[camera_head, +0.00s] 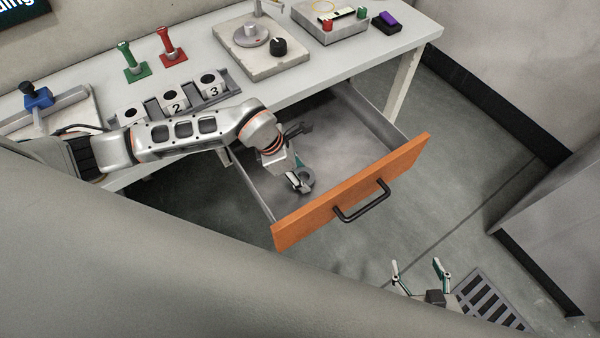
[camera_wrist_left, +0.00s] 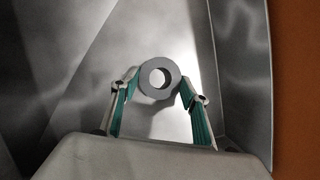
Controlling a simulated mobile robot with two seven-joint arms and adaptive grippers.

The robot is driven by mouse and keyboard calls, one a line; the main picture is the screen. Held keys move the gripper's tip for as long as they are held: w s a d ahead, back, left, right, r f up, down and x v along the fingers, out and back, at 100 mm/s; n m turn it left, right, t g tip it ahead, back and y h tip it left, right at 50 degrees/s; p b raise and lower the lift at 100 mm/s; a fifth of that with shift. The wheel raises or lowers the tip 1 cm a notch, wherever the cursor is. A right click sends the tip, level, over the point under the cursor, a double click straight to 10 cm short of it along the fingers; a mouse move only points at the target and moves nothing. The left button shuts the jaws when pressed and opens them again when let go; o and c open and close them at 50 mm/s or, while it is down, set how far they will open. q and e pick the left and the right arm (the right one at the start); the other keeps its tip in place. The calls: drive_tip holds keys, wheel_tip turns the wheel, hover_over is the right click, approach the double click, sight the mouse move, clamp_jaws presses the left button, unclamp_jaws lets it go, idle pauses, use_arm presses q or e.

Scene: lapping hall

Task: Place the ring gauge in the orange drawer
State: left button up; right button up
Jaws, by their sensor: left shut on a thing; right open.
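The ring gauge is a grey ring (camera_wrist_left: 172,68) with a round hole, between the fingertips of my left gripper (camera_wrist_left: 160,88) in the left wrist view. In the head view the ring (camera_head: 307,181) shows at the tip of my left gripper (camera_head: 299,182), which is shut on it. The gripper is over the inside of the open orange-fronted drawer (camera_head: 355,190). Whether the ring touches the drawer floor I cannot tell. My right gripper (camera_head: 420,275) is open and empty at the bottom right, partly hidden by my own body.
The drawer's black handle (camera_head: 362,201) faces outward. On the bench (camera_head: 310,62) stand numbered blocks (camera_head: 176,103), a green stand (camera_head: 130,62), a red stand (camera_head: 168,45), a plate with a dial (camera_head: 262,45) and a grey box (camera_head: 330,25). A floor grate (camera_head: 490,300) lies lower right.

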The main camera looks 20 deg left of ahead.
use_arm(q)
drive_tip(key=o, duration=1.3)
drive_tip(key=shift+f, duration=0.15)
drive_tip(key=shift+c, duration=0.2)
drive_tip(key=shift+a+r, duration=0.1)
drive_tip(key=shift+r, duration=0.35)
drive_tip(key=p+v, duration=0.1)
drive_tip(key=v, duration=1)
drive_tip(key=shift+r, duration=0.25)
drive_tip(key=shift+s, duration=0.15)
